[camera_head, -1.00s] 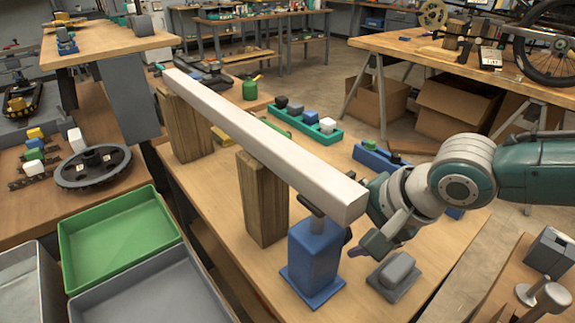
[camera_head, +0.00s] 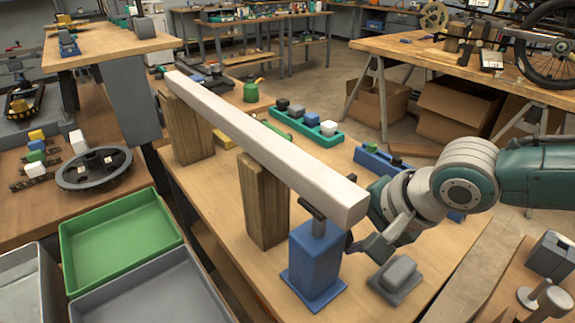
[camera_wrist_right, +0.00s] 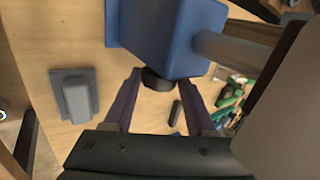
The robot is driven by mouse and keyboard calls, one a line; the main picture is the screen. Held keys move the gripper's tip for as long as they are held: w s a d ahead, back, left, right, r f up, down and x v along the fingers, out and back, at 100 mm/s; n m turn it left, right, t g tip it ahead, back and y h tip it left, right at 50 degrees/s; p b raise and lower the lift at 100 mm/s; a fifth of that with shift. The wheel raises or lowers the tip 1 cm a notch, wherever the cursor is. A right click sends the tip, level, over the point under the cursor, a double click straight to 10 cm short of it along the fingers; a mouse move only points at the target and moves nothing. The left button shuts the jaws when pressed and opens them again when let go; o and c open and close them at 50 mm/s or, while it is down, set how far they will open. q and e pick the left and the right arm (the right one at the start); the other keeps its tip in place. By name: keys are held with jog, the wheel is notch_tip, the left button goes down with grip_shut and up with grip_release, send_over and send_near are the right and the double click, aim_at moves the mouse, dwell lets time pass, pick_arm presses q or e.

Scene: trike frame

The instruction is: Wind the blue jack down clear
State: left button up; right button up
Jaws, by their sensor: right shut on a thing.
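The blue jack (camera_head: 315,262) stands upright on the wooden table under the near end of a long pale beam (camera_head: 280,155). Its dark top plate (camera_head: 313,208) on a grey post is close beneath the beam; I cannot tell whether they touch. My right gripper (camera_head: 360,243) is at the jack's right side. In the right wrist view, its purple fingers (camera_wrist_right: 158,82) are shut on the jack's black knob (camera_wrist_right: 157,80), beside the blue body (camera_wrist_right: 165,35). The fingertips are mostly hidden in the head view. My left gripper is not in view.
Two wooden posts (camera_head: 262,205) stand under the beam. A grey block on a plate (camera_head: 397,278) lies just right of the jack. A blue holder (camera_head: 375,160) and a green tray of blocks (camera_head: 300,125) are behind. Green (camera_head: 120,240) and grey bins are at left.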

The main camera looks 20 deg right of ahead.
jog(key=shift+s+f, duration=0.1)
jog(key=shift+s, duration=0.05)
jog(key=shift+s+f+t+y, duration=0.15)
jog(key=shift+t+y, duration=0.15)
jog(key=shift+t, duration=0.4)
jog(key=shift+d+f+t+y+b, duration=0.1)
jog(key=shift+f+t+y+b, duration=0.2)
jog(key=shift+t, duration=0.4)
jog(key=t+b, duration=0.2)
jog(key=b, duration=0.1)
jog(key=shift+s+f+y, duration=0.1)
jog(key=shift+f+y, duration=0.1)
jog(key=shift+y, duration=0.2)
jog(key=shift+d+r+t+y+b, duration=0.15)
jog(key=shift+t+y+b, duration=0.15)
jog(key=shift+t+b, duration=0.75)
jog(key=o, duration=1.4)
jog(key=shift+r, duration=0.15)
jog(key=shift+c, duration=0.2)
